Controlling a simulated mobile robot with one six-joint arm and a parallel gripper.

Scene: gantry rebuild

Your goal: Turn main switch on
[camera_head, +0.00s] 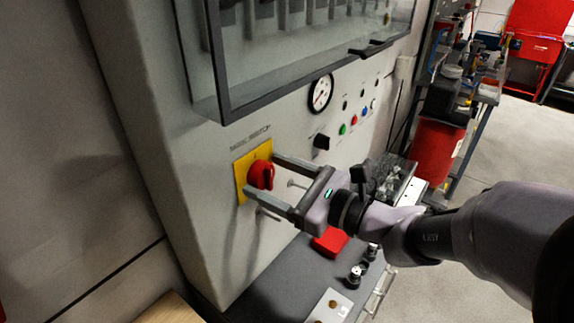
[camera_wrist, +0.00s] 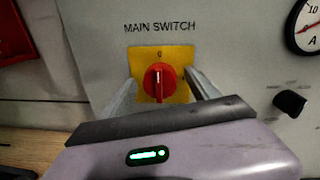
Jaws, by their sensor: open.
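The main switch is a red rotary knob (camera_head: 261,175) on a yellow square plate (camera_head: 241,178), set in the grey cabinet front under a "MAIN SWITCH" label. In the wrist view the knob (camera_wrist: 159,81) is in the middle, with its grip ridge upright and a mark above it on the yellow plate (camera_wrist: 180,55). My gripper (camera_head: 264,181) is open, with one finger on each side of the knob. In the wrist view its fingers (camera_wrist: 161,88) reach towards the plate left and right of the knob. I cannot tell whether either finger touches the knob.
Right of the switch, the cabinet (camera_head: 215,240) carries a black knob (camera_head: 321,142), a round gauge (camera_head: 321,93) and several coloured buttons. A framed glass cover (camera_head: 290,50) juts out above. Below is a dark ledge (camera_head: 275,290) with a red block (camera_head: 330,240) and small fittings.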

